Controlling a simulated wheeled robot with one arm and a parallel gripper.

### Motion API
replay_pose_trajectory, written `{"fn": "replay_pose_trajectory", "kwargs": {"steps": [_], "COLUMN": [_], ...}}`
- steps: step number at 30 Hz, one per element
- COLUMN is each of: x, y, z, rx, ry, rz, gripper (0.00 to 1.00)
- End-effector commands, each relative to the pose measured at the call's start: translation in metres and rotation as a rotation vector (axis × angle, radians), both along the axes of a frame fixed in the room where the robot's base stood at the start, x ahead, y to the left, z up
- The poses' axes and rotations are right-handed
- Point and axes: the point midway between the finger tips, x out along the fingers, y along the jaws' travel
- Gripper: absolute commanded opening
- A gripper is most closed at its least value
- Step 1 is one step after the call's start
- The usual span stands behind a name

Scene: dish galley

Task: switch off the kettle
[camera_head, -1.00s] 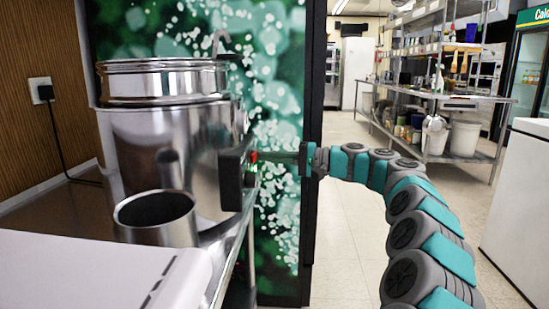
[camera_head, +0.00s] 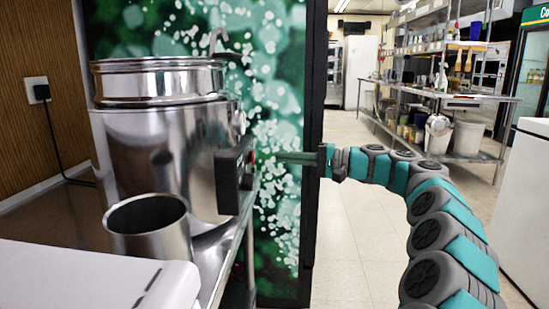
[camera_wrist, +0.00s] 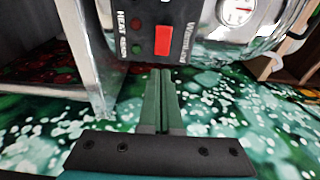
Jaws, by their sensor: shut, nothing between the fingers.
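The kettle (camera_head: 165,130) is a large shiny steel pot warmer on the counter at left. Its black control box (camera_head: 233,178) faces right, towards my arm. In the wrist view the control box (camera_wrist: 150,20) carries a red rocker switch (camera_wrist: 163,40), a small red lamp (camera_wrist: 136,24) and a small green lamp (camera_wrist: 136,48). Both lamps look dark; I cannot tell the rocker's position. My gripper (camera_head: 280,157) is shut and empty, its green fingers pointing at the box. In the wrist view the fingertips (camera_wrist: 161,74) lie just below the switch, apparently apart from the box.
A steel cup (camera_head: 148,226) stands in front of the kettle, beside a white appliance (camera_head: 90,275). A round dial (camera_wrist: 238,11) sits right of the switch. A green patterned panel (camera_head: 280,100) stands behind. The tiled floor (camera_head: 345,240) at right is open.

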Motion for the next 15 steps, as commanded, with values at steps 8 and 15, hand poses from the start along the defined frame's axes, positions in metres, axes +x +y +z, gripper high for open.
{"fn": "replay_pose_trajectory", "kwargs": {"steps": [8, 15], "x": [0.007, 0.01], "y": [-0.051, -0.081], "z": [0.0, 0.001], "rx": [-0.002, -0.002], "ry": [-0.001, -0.002], "rz": [-0.006, -0.004], "gripper": [0.0, 0.0]}}
